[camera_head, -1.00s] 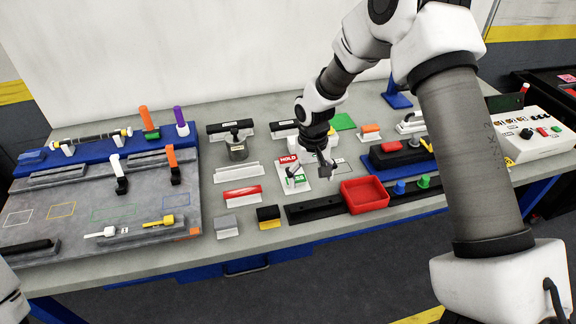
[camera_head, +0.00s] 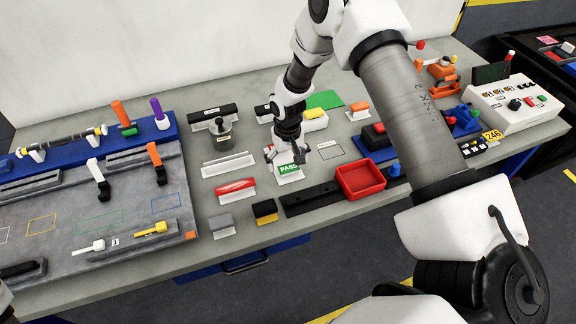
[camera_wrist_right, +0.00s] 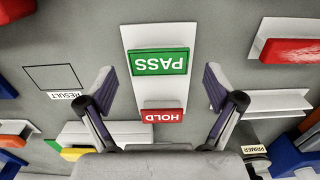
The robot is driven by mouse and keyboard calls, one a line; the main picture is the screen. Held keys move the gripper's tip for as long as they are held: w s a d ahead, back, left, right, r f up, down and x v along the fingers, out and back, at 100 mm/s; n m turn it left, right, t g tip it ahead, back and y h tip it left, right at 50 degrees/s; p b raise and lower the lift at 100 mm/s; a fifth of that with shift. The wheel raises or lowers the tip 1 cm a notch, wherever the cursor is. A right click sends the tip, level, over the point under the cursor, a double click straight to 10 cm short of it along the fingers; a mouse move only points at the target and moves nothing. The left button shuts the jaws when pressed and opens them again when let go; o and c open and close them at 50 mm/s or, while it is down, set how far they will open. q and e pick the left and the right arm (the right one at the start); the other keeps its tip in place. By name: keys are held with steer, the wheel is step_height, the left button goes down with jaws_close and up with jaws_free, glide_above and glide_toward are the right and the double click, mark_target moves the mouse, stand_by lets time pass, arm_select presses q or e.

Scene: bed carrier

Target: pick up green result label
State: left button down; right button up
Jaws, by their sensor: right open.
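The green PASS label (camera_head: 288,169) lies on a white holder on the bench. In the right wrist view the green label (camera_wrist_right: 159,62) is upside down, on the same white plate as the red HOLD label (camera_wrist_right: 162,116). My right gripper (camera_head: 287,154) is open and points down over the holder, partly hiding it and the HOLD label in the head view. In the wrist view its two fingers (camera_wrist_right: 160,85) are spread on either side of the plate, apart from the green label. My left gripper is out of view.
An outlined RESULT box (camera_wrist_right: 53,78) is empty beside the holder. A red tray (camera_head: 360,180) stands to the right of the labels. A red-topped block (camera_head: 235,188) and a yellow-and-black block (camera_head: 265,212) stand nearby. A grey fixture board (camera_head: 120,200) fills the left.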

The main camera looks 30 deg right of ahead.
steer(key=shift+s+r, duration=0.2)
steer(key=shift+s, duration=0.15)
steer(key=shift+w+f, duration=0.3)
steer(key=shift+f, duration=0.1)
steer(key=shift+s+r, duration=0.1)
steer(key=shift+s, duration=0.05)
steer(key=shift+c, duration=1)
steer(key=c, duration=0.6)
